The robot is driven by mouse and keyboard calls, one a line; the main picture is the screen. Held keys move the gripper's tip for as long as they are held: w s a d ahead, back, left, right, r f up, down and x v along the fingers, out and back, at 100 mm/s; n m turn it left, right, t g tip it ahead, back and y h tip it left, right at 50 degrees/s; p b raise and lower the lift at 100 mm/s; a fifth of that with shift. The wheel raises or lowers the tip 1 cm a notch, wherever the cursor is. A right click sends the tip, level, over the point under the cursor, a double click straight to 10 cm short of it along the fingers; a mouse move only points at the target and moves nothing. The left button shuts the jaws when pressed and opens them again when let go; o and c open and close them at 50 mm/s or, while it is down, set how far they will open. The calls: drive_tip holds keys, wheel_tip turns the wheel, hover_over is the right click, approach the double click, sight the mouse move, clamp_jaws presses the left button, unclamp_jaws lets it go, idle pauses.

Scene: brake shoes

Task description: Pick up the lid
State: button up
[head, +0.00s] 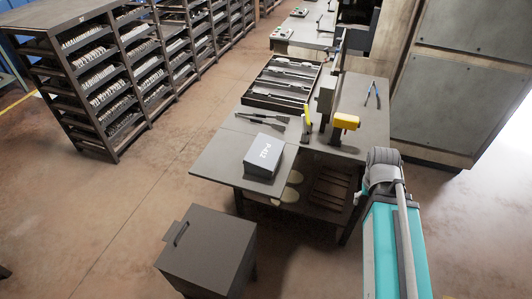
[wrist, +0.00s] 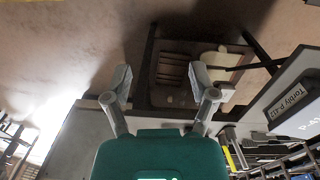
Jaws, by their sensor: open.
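A dark grey bin stands on the floor at the lower left of the head view. Its flat top (head: 215,243) has a raised handle (head: 181,232) near the left edge and looks like a lid. A closed grey box (head: 264,157) marked P-412 sits on the near end of the table; I cannot tell whether its top is a separate lid. In the wrist view this box (wrist: 296,100) is at the right edge. My gripper (wrist: 161,75) is open and empty, its two fingers spread above the table region. The bin is not visible in the wrist view.
A filled parts rack (head: 85,75) stands at the upper left. Floor between rack and bin is clear.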

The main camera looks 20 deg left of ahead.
drive_tip(key=w+a+f+n+t+h+b, duration=0.2)
drive_tip(key=w+a+f+n+h+b, duration=0.15)
drive_tip(key=w+a+f+b, duration=0.45)
drive_tip(key=a+n+t+h+b, duration=0.1)
drive_tip(key=a+t+b, duration=0.2)
drive_tip(key=a, duration=0.6)
drive_tip(key=a+n+t+h+b, duration=0.1)
drive_tip(key=a+n+t+b, duration=0.1)
drive_tip(key=a+b, duration=0.3)
drive_tip(key=a+n+t+h+b, duration=0.1)
drive_tip(key=a+t+b, duration=0.3)
drive_tip(key=a, duration=0.8)
drive_tip(key=shift+w+a+f+n+h, duration=0.25)
drive_tip(key=shift+a+n, duration=0.15)
drive_tip(key=shift+n, duration=0.35)
drive_tip(key=s+a+r+n+t+y+b, duration=0.1)
drive_tip(key=s+a+n+t+y+b, duration=0.1)
drive_tip(key=a, duration=1.2)
drive_tip(key=s+n+t+b, duration=0.1)
drive_tip(key=s+t+b, duration=0.1)
drive_tip(key=s+t, duration=0.1)
drive_tip(key=shift+s, duration=0.35)
drive_tip(key=shift+w+r+b, duration=0.1)
drive_tip(key=shift+w+b, duration=0.05)
drive_tip(key=shift+b, duration=0.15)
drive_tip(key=shift+x, duration=4.2)
drive_tip(key=shift+w+r, duration=0.1)
